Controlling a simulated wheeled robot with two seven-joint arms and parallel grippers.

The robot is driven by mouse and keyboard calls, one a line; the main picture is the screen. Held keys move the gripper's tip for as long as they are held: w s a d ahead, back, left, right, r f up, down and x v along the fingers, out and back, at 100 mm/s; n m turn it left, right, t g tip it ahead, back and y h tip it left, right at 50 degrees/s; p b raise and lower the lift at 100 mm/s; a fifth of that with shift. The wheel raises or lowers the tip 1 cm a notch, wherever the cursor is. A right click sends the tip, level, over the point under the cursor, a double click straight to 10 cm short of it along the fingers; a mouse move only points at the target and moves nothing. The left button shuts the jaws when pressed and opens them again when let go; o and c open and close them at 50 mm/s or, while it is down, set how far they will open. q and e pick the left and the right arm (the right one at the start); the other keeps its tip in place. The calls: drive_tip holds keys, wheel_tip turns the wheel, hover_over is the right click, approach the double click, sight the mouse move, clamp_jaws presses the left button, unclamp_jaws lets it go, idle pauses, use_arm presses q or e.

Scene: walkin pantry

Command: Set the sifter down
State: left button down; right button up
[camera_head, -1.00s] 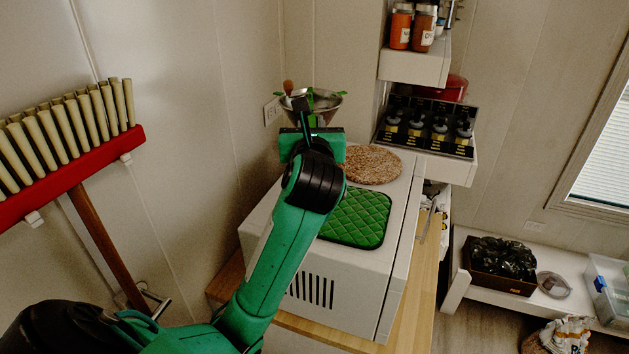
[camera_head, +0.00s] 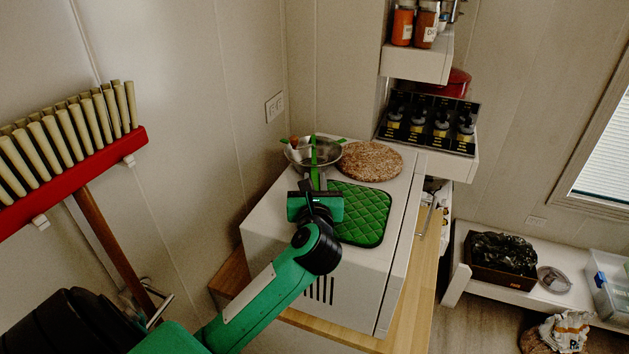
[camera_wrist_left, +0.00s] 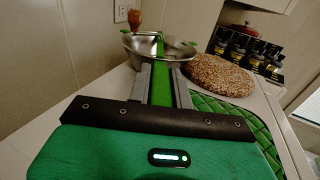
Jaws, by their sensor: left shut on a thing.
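The sifter (camera_head: 327,157) is a shallow metal bowl with green parts and a wooden knob. It is at the back left of the white appliance top, beside the round woven mat. My left gripper (camera_head: 316,183) is shut on the sifter's green handle. In the left wrist view the fingers (camera_wrist_left: 162,85) clasp the green strip and the metal bowl (camera_wrist_left: 180,50) extends beyond them. The sifter is low over the white top; I cannot tell whether its underside touches it. My right gripper is not in view.
The round woven mat (camera_head: 370,160) and the green quilted pad (camera_head: 360,217) lie on the white appliance (camera_head: 270,225). Shelves with jars (camera_head: 403,23) and dark bottles (camera_head: 440,128) stand close on the right. A wall with an outlet (camera_head: 274,107) is behind left.

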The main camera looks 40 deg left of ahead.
use_arm(q)
drive_tip(key=shift+w+d+f, duration=0.1)
drive_tip(key=shift+f, duration=0.05)
drive_tip(key=c, duration=1.3)
unclamp_jaws()
drive_tip(key=shift+o, duration=0.2)
